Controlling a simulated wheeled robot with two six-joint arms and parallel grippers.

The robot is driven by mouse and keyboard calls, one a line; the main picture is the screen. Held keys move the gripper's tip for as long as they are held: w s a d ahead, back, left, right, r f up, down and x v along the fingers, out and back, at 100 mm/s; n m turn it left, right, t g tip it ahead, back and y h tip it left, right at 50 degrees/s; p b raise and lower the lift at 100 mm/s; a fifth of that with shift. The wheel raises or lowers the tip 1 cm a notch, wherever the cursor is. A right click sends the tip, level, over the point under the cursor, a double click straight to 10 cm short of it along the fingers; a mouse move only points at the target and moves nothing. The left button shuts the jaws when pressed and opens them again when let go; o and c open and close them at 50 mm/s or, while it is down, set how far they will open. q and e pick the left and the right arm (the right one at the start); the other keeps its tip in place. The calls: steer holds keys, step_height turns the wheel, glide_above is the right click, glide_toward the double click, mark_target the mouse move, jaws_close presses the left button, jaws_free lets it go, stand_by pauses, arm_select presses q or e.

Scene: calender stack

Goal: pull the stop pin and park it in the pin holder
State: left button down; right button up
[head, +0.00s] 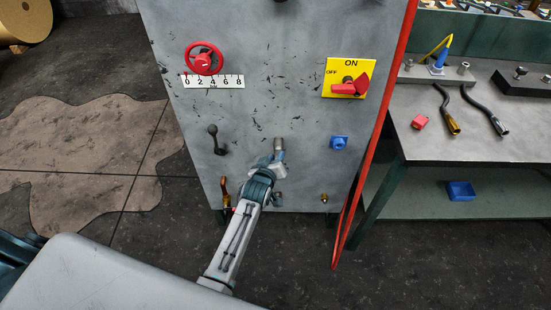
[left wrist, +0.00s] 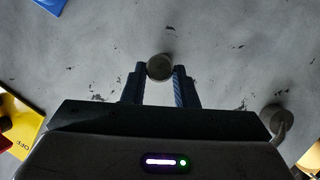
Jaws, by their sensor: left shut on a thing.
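The stop pin appears to be the short grey metal cylinder (head: 279,144) on the front of the grey machine panel (head: 270,100). My left gripper (head: 277,157) reaches up to it from below and is shut on it. In the left wrist view the pin's round end (left wrist: 160,67) sits between the two blue fingertips of the gripper (left wrist: 160,75), touching both. I cannot tell how deep the pin sits in the panel. A small grey fitting (head: 278,198) shows low on the panel beside my wrist; I cannot tell whether it is the pin holder. My right gripper is not in view.
A black lever (head: 215,140) is left of the pin, a blue knob (head: 339,142) right. Above are a red handwheel (head: 204,60) and a yellow switch plate (head: 349,77).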

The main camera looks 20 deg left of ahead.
arm_select(q)
steer(key=shift+s, duration=0.1)
steer(key=shift+s+d+p, duration=0.25)
steer(key=shift+s+p, duration=0.2)
steer(key=shift+s, duration=0.45)
steer(key=shift+s+d+p, duration=0.3)
steer(key=shift+s+p, duration=0.15)
steer(key=shift+s, duration=0.5)
steer(key=shift+s+d+p, duration=0.25)
steer(key=shift+s+p, duration=0.2)
steer(key=shift+s, duration=0.45)
